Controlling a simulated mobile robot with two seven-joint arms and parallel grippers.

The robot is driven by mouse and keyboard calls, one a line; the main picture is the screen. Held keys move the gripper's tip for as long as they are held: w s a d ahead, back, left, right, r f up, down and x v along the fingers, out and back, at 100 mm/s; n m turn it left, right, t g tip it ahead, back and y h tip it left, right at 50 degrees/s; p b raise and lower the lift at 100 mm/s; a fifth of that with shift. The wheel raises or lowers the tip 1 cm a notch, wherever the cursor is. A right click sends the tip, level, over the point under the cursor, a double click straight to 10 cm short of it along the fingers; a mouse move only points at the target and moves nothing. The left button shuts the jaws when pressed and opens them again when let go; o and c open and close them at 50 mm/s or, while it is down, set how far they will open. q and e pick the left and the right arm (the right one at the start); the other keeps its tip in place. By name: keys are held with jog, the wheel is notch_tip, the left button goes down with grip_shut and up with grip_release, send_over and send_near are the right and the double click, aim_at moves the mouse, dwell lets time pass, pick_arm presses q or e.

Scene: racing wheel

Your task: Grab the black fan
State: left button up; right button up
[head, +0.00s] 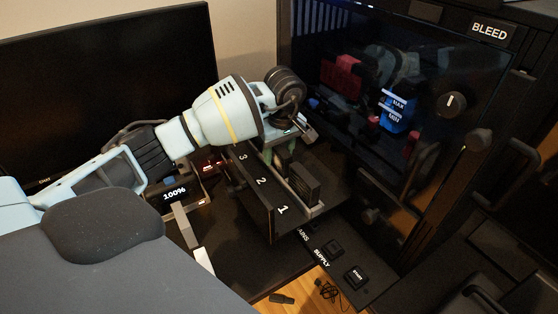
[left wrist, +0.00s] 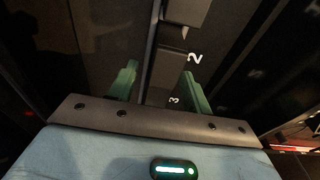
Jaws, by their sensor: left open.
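A black rack (head: 262,200) numbered 1, 2 and 3 stands in the middle of the head view. A dark ribbed block (head: 305,184), which looks like a black fan, sits by number 1. My left gripper (head: 280,152) points down over the rack, behind that block, near 2 and 3. In the left wrist view its green fingers (left wrist: 159,86) are apart. A dark block (left wrist: 172,68) shows between them by number 2, and another block (left wrist: 185,12) lies at the top edge. I cannot tell whether the fingers touch anything. My right gripper is out of view.
A dark glass-fronted case (head: 440,60) with a blue reservoir (head: 397,113) inside stands close on the right. A black monitor (head: 100,90) is at left. A 100% display (head: 174,193) sits left of the rack.

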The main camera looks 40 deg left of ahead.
pick_arm(q)
jog(key=shift+f, duration=0.15)
grip_shut()
dwell(0.4)
notch_tip(320, 180, up, 11)
jog(key=shift+f, duration=0.2)
dwell(0.4)
